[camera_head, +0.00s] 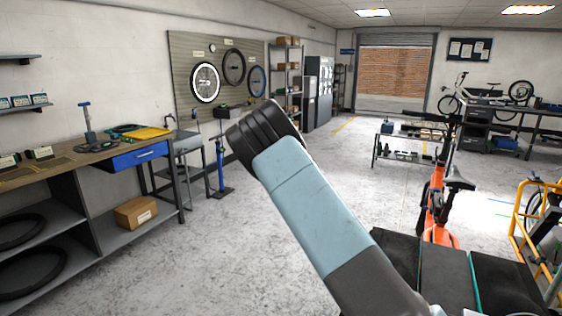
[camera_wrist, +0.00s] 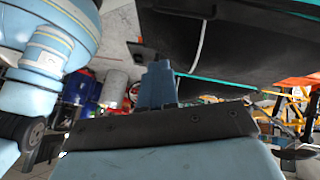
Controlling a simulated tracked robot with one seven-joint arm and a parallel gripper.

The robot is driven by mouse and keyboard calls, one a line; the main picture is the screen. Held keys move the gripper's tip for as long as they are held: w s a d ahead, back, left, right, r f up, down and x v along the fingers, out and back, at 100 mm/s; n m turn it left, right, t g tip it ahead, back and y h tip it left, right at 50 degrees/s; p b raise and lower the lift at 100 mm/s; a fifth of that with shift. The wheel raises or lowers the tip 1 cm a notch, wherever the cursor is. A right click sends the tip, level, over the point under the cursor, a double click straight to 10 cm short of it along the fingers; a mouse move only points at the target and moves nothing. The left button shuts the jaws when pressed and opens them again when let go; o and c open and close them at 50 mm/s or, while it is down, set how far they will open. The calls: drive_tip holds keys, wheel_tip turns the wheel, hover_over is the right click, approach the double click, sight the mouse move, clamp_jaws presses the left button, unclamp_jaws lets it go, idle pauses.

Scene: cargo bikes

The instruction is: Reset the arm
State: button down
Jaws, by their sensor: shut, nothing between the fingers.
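My arm (camera_head: 310,205) rises from the bottom of the head view, light blue with a dark ribbed joint at its upper end. My gripper does not show in the head view. In the wrist view my gripper (camera_wrist: 158,72) shows as blue fingers close together beyond a dark bar, shut with nothing held. A large dark panel with a teal edge (camera_wrist: 225,50) fills the upper right of the wrist view, close to the fingers. I cannot tell whether they touch it.
A workbench (camera_head: 100,160) with a blue drawer (camera_head: 138,156) stands at left. An orange cargo bike (camera_head: 436,205) and dark panels (camera_head: 445,275) are at right. A yellow frame (camera_head: 520,215) stands at far right. Open floor (camera_head: 240,255) lies left of my arm.

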drive_tip(key=s+d+r+n+t+y, duration=0.25)
drive_tip(key=s+r+n, duration=0.35)
drive_tip(key=r, duration=0.6)
drive_tip(key=s+d+r+n+t+y, duration=0.2)
drive_tip(key=s+r+n+y, duration=0.25)
drive_tip(key=s+r, duration=0.55)
drive_tip(key=s+r+n+t, duration=0.3)
drive_tip(key=s+r+n, duration=0.2)
drive_tip(key=s, duration=0.4)
drive_tip(key=s+r+n+t+h, duration=0.1)
drive_tip(key=s+r+n+t, duration=0.2)
drive_tip(key=s+r+n, duration=0.2)
drive_tip(key=s+r, duration=0.1)
drive_tip(key=s, duration=0.2)
drive_tip(key=shift+s+d+r+h, duration=0.3)
drive_tip(key=shift+s+r, duration=0.1)
